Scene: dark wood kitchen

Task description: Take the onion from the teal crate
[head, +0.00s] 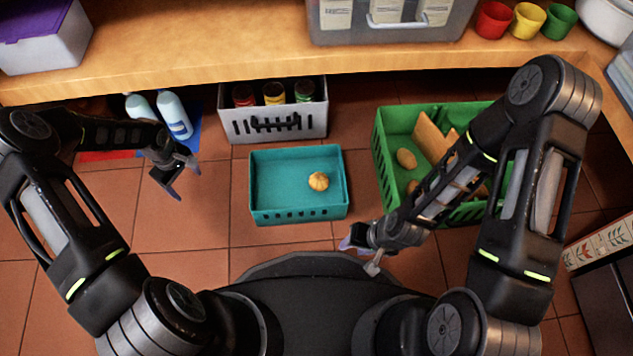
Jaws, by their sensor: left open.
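The teal crate (298,214) stands on the tiled floor in the middle of the head view. A small round yellow-orange onion (318,181) lies inside it, towards the right side, with nothing else in the crate. My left gripper (182,180) is open and empty, to the left of the crate and apart from it. My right gripper (358,256) has its fingers apart, below the crate's front right corner. It is empty and does not touch the onion.
A green crate (382,150) with potato-like items and a board stands at the right, partly behind my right arm. A grey crate (277,127) with jars stands behind the teal crate. Bottles (174,116) stand at left. A wooden shelf (200,68) overhangs the back.

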